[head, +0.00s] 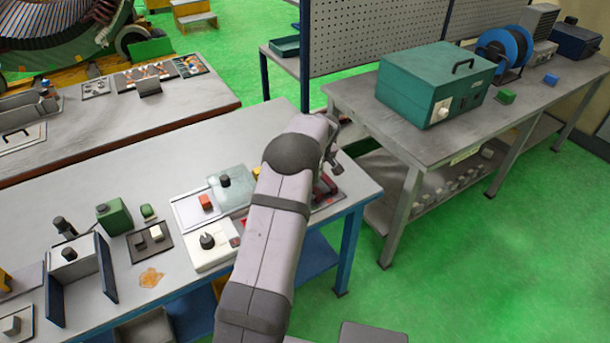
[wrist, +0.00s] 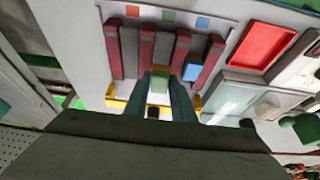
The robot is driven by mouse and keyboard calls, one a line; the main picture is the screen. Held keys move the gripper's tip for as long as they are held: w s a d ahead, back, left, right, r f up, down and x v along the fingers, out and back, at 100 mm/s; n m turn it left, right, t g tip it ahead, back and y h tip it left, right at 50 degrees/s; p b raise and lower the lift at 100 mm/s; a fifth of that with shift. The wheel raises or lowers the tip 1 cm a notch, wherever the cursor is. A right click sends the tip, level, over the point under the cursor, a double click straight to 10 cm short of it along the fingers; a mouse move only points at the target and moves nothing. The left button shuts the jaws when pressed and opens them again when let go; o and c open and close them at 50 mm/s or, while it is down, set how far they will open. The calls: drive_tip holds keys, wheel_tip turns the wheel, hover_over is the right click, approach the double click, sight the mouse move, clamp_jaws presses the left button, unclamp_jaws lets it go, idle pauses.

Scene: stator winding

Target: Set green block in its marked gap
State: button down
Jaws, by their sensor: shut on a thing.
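My gripper (wrist: 160,98) shows in the wrist view, its two dark fingers shut on a small green block (wrist: 160,80). The block is at the near side of a slotted rack of alternating red (wrist: 147,45) and grey (wrist: 130,52) bars. Above the bars are a red mark (wrist: 132,10), a green mark (wrist: 168,15) and a blue mark (wrist: 203,22). The block lies roughly below the green mark; I cannot tell whether it touches the bars. A blue block (wrist: 192,72) is to its right.
A red tray (wrist: 265,48) lies right of the rack in the wrist view. In the head view, a white box with a black knob (head: 208,242) and an orange-red block (head: 206,202) sit left of my arm. A teal case (head: 435,82) stands on the back bench.

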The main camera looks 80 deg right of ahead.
drive_tip(key=shift+f+b, duration=1.4)
drive_tip(key=shift+b, duration=0.4)
idle(1.5)
drive_tip(key=c, duration=1.2)
unclamp_jaws()
drive_tip(key=shift+r, duration=0.1)
drive_tip(key=shift+r+p, duration=1.9)
drive_tip(key=shift+r, duration=1.55)
